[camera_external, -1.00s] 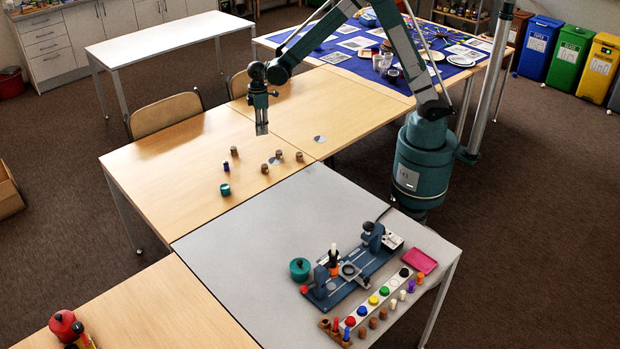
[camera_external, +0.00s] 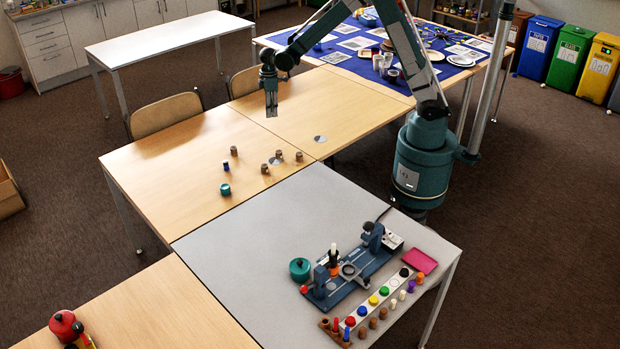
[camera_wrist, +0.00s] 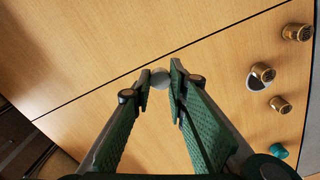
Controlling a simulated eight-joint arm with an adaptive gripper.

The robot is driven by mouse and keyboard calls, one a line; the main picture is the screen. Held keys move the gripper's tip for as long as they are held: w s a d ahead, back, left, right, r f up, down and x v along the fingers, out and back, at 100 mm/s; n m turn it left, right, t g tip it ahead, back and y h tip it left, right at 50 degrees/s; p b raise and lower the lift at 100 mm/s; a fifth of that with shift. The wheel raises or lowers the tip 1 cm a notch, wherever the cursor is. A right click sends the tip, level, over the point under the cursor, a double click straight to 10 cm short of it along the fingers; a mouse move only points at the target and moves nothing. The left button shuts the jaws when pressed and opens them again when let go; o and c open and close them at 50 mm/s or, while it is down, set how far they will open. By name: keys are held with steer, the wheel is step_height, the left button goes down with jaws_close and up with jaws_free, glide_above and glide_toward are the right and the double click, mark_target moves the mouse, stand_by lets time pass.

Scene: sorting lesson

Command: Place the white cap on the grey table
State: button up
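My gripper (camera_external: 271,112) hangs high over the wooden tables in the external view. The grey table (camera_external: 262,220) stands in front of the wooden tables. My gripper is far from this row. The grey table is not clearly identifiable in the wrist view.
Several small brown cylinders (camera_external: 265,168) and a teal pot (camera_external: 225,190) stand on the wooden table. The grey table also bears a blue fixture (camera_external: 345,288), a green pot (camera_external: 299,269) and a pink tray (camera_external: 419,261). Its left part is clear.

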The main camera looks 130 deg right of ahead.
steer(key=shift+f, duration=0.1)
steer(key=b, duration=0.1)
glide_above(272, 134)
step_height(272, 134, down, 6)
steer(key=shift+s+d, duration=0.4)
steer(key=shift+f+b, duration=0.65)
steer(key=shift+f, duration=1.3)
steer(key=shift+f, duration=0.15)
steer(key=o, duration=0.6)
step_height(272, 134, up, 12)
steer(key=shift+r+p, duration=0.2)
steer(key=shift+p, duration=1.05)
